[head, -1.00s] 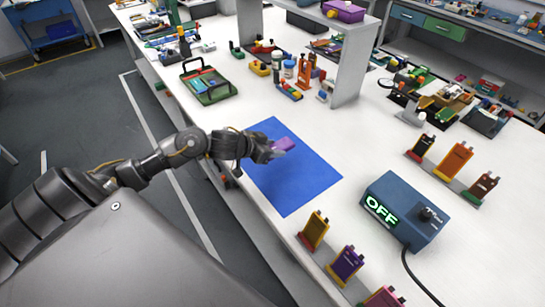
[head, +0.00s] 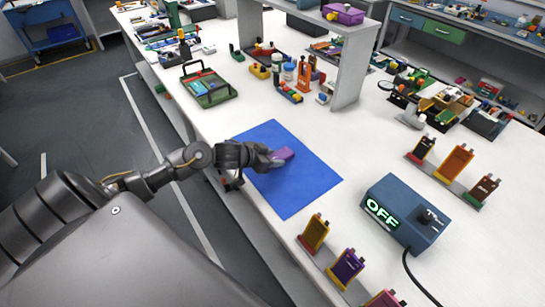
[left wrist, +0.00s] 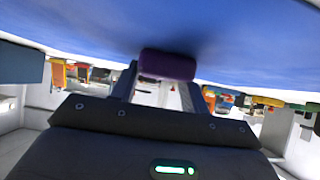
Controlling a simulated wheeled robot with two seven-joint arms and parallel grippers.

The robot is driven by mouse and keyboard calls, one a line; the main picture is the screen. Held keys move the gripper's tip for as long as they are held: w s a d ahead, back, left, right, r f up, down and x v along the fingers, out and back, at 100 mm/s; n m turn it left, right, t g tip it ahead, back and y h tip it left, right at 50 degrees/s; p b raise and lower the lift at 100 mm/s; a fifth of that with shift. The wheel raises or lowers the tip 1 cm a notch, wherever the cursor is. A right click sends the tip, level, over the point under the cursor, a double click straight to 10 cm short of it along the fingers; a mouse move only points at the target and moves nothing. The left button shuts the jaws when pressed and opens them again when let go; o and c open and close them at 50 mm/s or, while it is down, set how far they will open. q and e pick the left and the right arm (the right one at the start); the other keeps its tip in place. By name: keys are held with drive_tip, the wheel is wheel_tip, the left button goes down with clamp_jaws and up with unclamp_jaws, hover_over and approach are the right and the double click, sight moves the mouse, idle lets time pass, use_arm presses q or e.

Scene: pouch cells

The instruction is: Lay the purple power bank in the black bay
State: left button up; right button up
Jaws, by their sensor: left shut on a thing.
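In the left wrist view the power bank (left wrist: 167,65) sits between the tips of the fingers (left wrist: 158,85), close to the blue mat. I cannot tell whether it touches the mat. I cannot make out for sure which part is the black bay; a dark upright piece (head: 424,145) stands in the rack at the right. My right gripper is not in view.
A blue box (head: 403,214) reading OFF, with a knob and cable, stands right of the mat. Orange and purple upright pieces (head: 346,267) stand at the front edge. A green tray (head: 207,88) and a white shelf stand behind. The table between mat and racks is mostly clear.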

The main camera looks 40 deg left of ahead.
use_arm(q)
drive_tip(key=o, duration=1.2)
drive_tip(key=shift+r, duration=0.2)
drive_tip(key=v, duration=1)
drive_tip(key=shift+s, duration=0.2)
drive_tip(key=shift+v, duration=0.9)
